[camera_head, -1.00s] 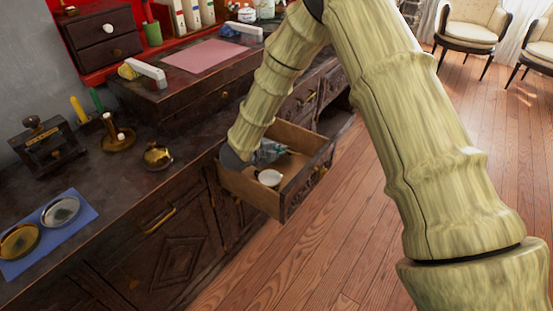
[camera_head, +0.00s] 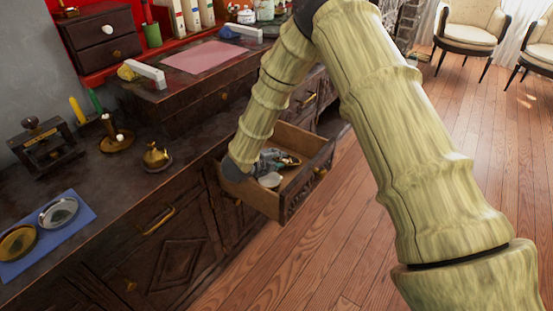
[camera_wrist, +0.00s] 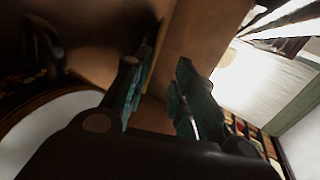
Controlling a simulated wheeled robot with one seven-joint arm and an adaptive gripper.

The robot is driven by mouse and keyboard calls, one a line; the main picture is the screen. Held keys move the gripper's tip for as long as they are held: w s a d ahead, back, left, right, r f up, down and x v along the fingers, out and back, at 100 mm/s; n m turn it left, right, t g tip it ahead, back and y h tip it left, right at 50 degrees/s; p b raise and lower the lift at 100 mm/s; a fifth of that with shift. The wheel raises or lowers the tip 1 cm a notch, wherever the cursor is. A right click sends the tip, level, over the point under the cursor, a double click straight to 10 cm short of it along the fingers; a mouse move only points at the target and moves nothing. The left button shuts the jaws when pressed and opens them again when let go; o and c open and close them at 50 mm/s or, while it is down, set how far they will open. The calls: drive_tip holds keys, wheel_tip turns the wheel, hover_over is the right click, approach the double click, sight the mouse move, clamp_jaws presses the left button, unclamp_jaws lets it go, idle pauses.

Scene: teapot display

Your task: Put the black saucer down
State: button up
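My gripper (camera_wrist: 160,98) is down inside the open wooden drawer (camera_head: 298,192). In the wrist view its two teal fingers are apart, and I see nothing held between them. In the head view a small dark dish with a lighter rim (camera_head: 289,161) lies in the drawer just beyond the fingers; it may be the black saucer, but it is too small to be sure. A white cup or bowl (camera_head: 270,181) sits in the drawer, partly hidden by my gripper. A large pale round shape (camera_wrist: 45,125) shows at the left of the wrist view.
The drawer walls stand close around my gripper. On the dark counter are a brass pot (camera_head: 156,158), a candle holder (camera_head: 116,141) and a blue cloth (camera_head: 70,234) with two round dishes. The wooden floor (camera_head: 330,255) in front is clear.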

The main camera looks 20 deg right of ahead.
drive_tip(key=shift+r, duration=0.1)
drive_tip(key=shift+r, duration=0.1)
drive_tip(key=p+v, duration=0.1)
drive_tip(key=v, duration=1)
drive_tip(key=shift+s+a+r+p, duration=0.2)
drive_tip(key=shift+a+p, duration=0.1)
drive_tip(key=shift+a, duration=0.05)
idle(0.8)
